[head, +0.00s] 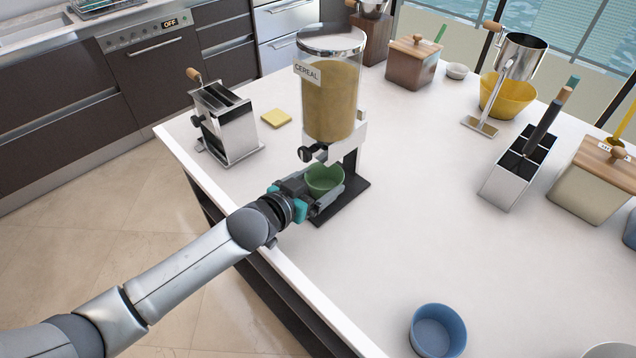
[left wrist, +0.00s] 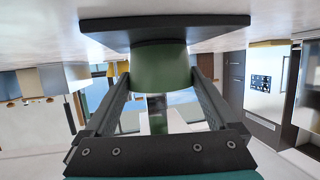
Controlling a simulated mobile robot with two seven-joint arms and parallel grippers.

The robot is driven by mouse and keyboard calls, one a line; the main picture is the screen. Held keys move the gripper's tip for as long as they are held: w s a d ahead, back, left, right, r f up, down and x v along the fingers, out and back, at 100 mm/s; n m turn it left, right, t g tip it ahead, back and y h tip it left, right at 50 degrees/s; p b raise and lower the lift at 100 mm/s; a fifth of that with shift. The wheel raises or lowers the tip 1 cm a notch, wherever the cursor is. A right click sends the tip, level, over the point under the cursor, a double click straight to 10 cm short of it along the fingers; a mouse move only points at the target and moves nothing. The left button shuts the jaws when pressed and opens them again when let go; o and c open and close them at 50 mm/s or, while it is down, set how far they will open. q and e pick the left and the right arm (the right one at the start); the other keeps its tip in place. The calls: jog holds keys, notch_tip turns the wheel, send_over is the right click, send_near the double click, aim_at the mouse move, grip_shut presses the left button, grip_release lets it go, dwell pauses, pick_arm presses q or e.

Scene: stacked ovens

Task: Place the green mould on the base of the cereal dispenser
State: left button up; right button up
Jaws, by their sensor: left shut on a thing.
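The green mould (head: 324,180) is a small round cup under the spout of the cereal dispenser (head: 331,95). My left gripper (head: 318,190) is shut on the mould, with a finger on each side. The dispenser's dark flat base (head: 349,201) lies directly below the mould. In the left wrist view, which looks upside down, the mould (left wrist: 160,68) shows against the dark base (left wrist: 165,26). I cannot tell whether the mould touches the base or hangs just above it. My right gripper is in neither view.
A steel utensil holder (head: 512,182) and a wooden-lidded box (head: 590,185) are to the right. A blue bowl (head: 437,332) is near the front. The counter middle is clear.

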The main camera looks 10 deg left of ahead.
pick_arm(q)
jog(key=shift+f, duration=0.1)
jog(key=o, duration=1.2)
jog(key=shift+r, duration=0.25)
jog(key=p+v, duration=0.2)
jog(key=v, duration=1)
